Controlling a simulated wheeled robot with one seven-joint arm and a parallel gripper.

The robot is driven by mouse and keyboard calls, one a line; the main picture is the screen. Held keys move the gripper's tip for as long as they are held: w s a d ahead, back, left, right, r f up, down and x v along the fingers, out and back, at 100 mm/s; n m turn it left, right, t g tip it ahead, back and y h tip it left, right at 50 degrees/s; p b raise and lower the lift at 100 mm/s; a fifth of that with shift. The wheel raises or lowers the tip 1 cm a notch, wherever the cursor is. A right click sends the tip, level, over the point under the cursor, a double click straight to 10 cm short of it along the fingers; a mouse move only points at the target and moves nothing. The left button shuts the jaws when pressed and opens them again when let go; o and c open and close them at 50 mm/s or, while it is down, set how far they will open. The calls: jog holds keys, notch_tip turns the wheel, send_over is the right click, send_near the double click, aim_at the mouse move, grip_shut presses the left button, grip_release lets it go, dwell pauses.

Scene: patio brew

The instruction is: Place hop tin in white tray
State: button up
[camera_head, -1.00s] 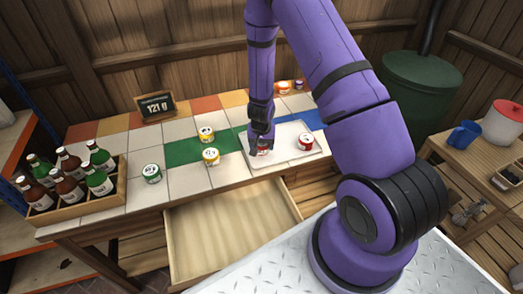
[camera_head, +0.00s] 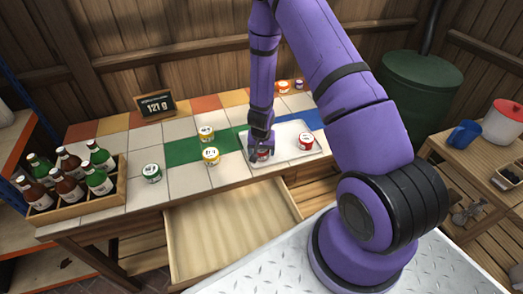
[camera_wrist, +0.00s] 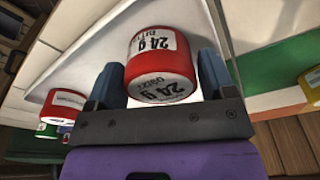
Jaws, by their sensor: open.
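A red tin with a white "24 g" label (camera_wrist: 160,65) stands on the white tray (camera_head: 285,159). The tray's pale surface also shows in the wrist view (camera_wrist: 85,60). My gripper (camera_wrist: 160,80) is open, with one finger on each side of this tin. In the head view my gripper (camera_head: 262,151) is low over the tray's left part and mostly hides the tin. A second red tin (camera_head: 306,141) stands at the tray's right side; a red tin also shows at the left of the wrist view (camera_wrist: 62,108).
Two yellow tins (camera_head: 211,155) (camera_head: 206,133) stand on the green tiles left of the tray. A green tin (camera_head: 151,172) and a bottle crate (camera_head: 78,205) are farther left. An open drawer (camera_head: 232,232) juts out below the counter. A scale display (camera_head: 156,105) stands behind.

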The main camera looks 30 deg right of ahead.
notch_tip(320, 180, up, 12)
jog(key=s+a, duration=0.1)
jog(key=s, duration=0.1)
notch_tip(320, 180, up, 14)
jog(key=n+t+y, duration=0.1)
jog(key=n+y, duration=0.1)
send_over(261, 151)
jog(key=a, duration=0.4)
jog(key=s+a+r+n+t+y, duration=0.1)
jog(key=s+r, duration=0.2)
jog(key=r, duration=0.3)
jog(key=s+a+r+n, duration=0.1)
jog(key=s+a+r, duration=0.15)
jog(key=r, duration=0.25)
jog(key=s+r+n+t+h, duration=0.1)
jog(key=s+r, duration=0.6)
jog(key=s, duration=0.4)
jog(key=s+r+n+h, duration=0.1)
jog(key=s+r+n, duration=0.1)
jog(key=s+r, duration=0.5)
jog(key=s+d, duration=0.1)
jog(key=s, duration=0.2)
jog(key=shift+s+r+t, duration=0.3)
jog(key=shift+s+t, duration=0.1)
jog(key=shift+a, duration=0.1)
